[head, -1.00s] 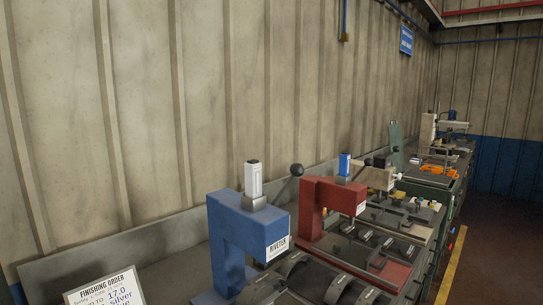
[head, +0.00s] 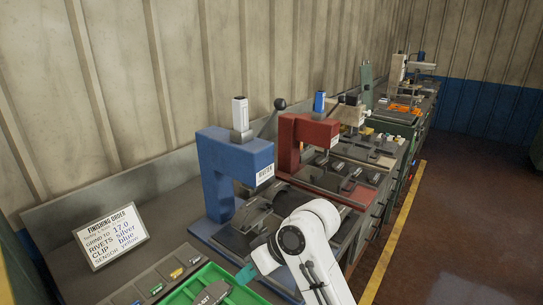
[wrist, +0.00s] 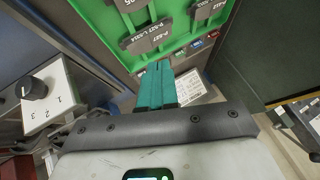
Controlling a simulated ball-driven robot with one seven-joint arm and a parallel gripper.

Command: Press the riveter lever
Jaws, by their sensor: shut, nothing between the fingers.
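The blue riveter (head: 235,170) stands on the bench in the head view, with a white-topped cylinder on top and a label on its front. Its lever (head: 269,122) is a rod slanting up to the right and ending in a black ball knob (head: 279,104). My gripper (head: 246,273) is low in front of the riveter, well below the lever and apart from it. Its teal fingers are together and empty. They show also in the wrist view (wrist: 156,87), pointing at a green tray. The lever is not visible in the wrist view.
A red press (head: 305,140) stands just right of the riveter. A finishing order sign (head: 110,235) stands to its left. A green tray (head: 180,298) with labelled dark parts lies in front. The wrist view shows a white box with a knob (wrist: 50,97). Open floor lies right.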

